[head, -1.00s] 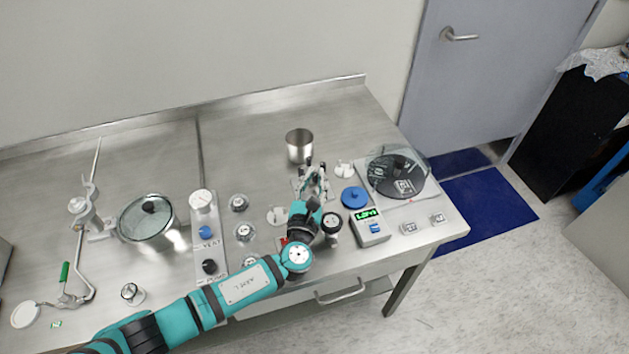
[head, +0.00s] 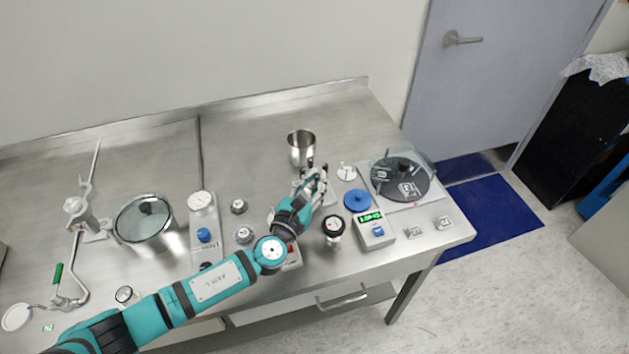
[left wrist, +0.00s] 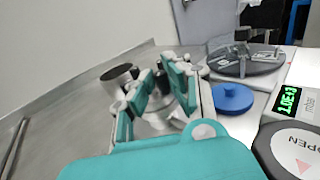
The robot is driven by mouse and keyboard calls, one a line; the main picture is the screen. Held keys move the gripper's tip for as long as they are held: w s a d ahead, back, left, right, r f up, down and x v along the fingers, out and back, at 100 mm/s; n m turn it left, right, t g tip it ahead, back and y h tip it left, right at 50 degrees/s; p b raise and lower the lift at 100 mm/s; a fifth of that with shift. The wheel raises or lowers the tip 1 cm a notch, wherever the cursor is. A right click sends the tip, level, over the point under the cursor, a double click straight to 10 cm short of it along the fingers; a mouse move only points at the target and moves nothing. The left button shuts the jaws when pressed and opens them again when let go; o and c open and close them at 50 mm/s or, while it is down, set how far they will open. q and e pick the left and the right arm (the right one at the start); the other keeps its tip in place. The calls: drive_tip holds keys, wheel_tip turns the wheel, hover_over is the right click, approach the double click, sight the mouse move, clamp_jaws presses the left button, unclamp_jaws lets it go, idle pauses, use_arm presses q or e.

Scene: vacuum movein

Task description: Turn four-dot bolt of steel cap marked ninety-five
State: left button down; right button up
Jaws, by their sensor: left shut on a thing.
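My left gripper (head: 316,180) is over a small steel part (head: 300,192) in front of the steel cup, at the middle right of the bench. In the left wrist view its teal-padded fingers (left wrist: 158,88) are closed around a small dark-topped piece, with a shiny steel body (left wrist: 183,101) just below and behind it. The fingers hide most of that piece. No dots and no number ninety-five can be read, so I cannot tell which bolt it is. Round steel knobs (head: 239,206) stand left of my arm. My right gripper is not in view.
The steel cup (head: 301,147) stands close behind the gripper. A blue disc (head: 356,200), a pump gauge with green digits (head: 373,228), a black-topped round part (head: 333,226) and a turntable-like unit (head: 400,180) crowd the right. Bench behind the cup is clear.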

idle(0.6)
use_arm(q)
drive_tip(key=c, duration=1.3)
unclamp_jaws()
drive_tip(key=shift+s, duration=0.1)
drive_tip(key=v, duration=1.2)
